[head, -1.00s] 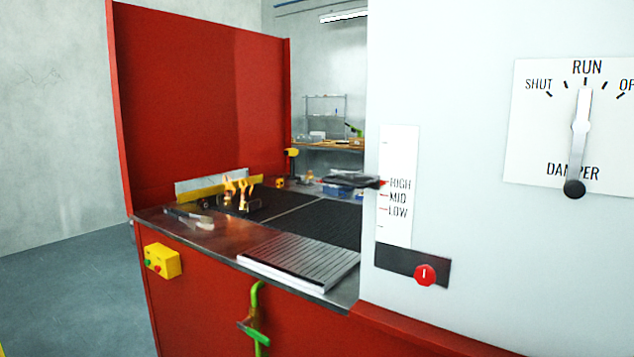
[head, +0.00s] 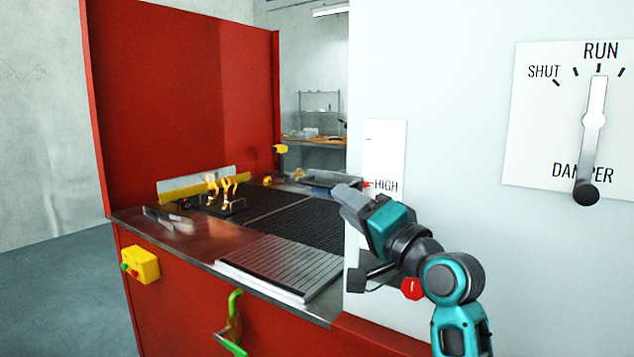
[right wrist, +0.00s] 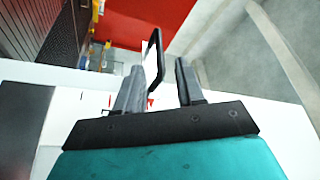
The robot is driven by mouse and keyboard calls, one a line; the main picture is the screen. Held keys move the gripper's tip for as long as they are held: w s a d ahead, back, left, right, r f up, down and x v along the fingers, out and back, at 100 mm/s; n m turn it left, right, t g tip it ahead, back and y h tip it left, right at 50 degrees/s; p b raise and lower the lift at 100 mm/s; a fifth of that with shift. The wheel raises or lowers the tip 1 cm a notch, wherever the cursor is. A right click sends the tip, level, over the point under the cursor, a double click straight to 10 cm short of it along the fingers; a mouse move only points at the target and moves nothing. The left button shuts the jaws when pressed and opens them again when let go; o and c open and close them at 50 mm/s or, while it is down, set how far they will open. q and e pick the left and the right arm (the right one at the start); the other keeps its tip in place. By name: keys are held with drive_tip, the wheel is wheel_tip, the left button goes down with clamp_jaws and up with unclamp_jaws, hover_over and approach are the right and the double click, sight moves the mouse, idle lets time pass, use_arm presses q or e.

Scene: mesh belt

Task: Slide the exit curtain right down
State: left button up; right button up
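A white scale plate (head: 384,140) on the pale machine wall reads HIGH, and a red pointer (head: 366,183) sits beside that word. The lower part of the scale is hidden behind my right arm. My right gripper (head: 348,198) is at the wall's left edge, just below the pointer. In the right wrist view a dark loop-shaped handle (right wrist: 157,45) stands between the two parted fingers (right wrist: 160,85), with clear gaps showing. I cannot tell if either finger touches it. The curtain itself cannot be made out. My left gripper is not in view.
A damper lever (head: 592,130) on the right points to RUN. A red knob (head: 411,289) is close beneath my right arm. A yellow button box (head: 140,264) is on the red front.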

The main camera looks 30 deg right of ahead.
sight(319, 185)
drive_tip(key=x, duration=0.9)
drive_tip(key=shift+p, duration=0.4)
drive_tip(key=shift+f, duration=0.1)
drive_tip(key=shift+c, duration=0.3)
clamp_jaws()
drive_tip(key=shift+f, duration=0.1)
